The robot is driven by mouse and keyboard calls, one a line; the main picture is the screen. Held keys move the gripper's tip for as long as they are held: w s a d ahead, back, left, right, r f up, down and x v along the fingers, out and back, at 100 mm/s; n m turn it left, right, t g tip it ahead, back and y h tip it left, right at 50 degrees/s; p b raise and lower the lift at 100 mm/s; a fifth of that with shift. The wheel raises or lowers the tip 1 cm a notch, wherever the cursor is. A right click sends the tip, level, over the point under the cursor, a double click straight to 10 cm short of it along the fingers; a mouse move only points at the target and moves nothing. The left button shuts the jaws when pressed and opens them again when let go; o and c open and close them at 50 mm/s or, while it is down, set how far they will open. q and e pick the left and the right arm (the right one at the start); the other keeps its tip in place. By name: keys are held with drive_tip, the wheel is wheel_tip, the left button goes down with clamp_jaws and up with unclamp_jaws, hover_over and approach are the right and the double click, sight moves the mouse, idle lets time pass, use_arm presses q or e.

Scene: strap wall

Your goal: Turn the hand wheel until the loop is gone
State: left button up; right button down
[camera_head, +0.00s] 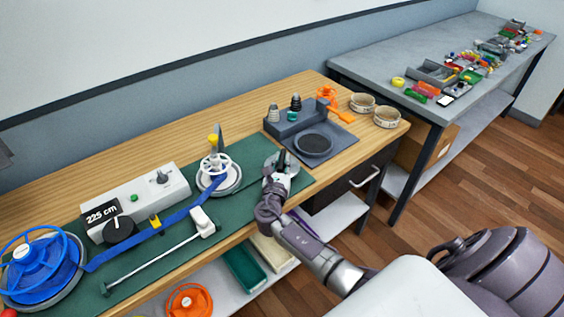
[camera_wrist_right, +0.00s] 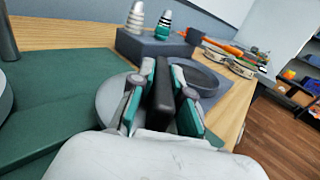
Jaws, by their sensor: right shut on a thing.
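In the wrist view my right gripper (camera_wrist_right: 162,95) is shut on a dark upright bar (camera_wrist_right: 163,82) over the disc (camera_wrist_right: 108,98). My left gripper is not in view.
A grey box (camera_head: 140,200) reading "225 cm" stands behind the strap. A white rod (camera_head: 155,262) lies in front. A dark tray with weights (camera_head: 296,118) and a black round plate (camera_head: 314,144) stand to the right. An orange tool (camera_head: 335,108) and two tape rolls (camera_head: 387,117) lie beyond.

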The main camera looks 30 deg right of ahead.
drive_tip(key=m+g+h+b, duration=0.2)
drive_tip(key=m+g+h, duration=0.1)
drive_tip(key=shift+w+f+g, duration=0.1)
drive_tip(key=shift+f+g, duration=0.05)
drive_tip(key=shift+g, duration=0.25)
drive_tip(key=m+g+h+b, duration=0.2)
drive_tip(key=m+g+b, duration=0.1)
drive_tip(key=g, duration=0.1)
drive_tip(key=shift+m+g+b, duration=0.3)
drive_tip(key=shift+g+b, duration=0.05)
drive_tip(key=shift+g, duration=0.15)
drive_tip(key=shift+r, duration=0.2)
drive_tip(key=c, duration=1.1)
unclamp_jaws()
drive_tip(key=shift+r, duration=0.1)
wheel_tip(320, 180, up, 10)
drive_tip(key=shift+f, duration=0.1)
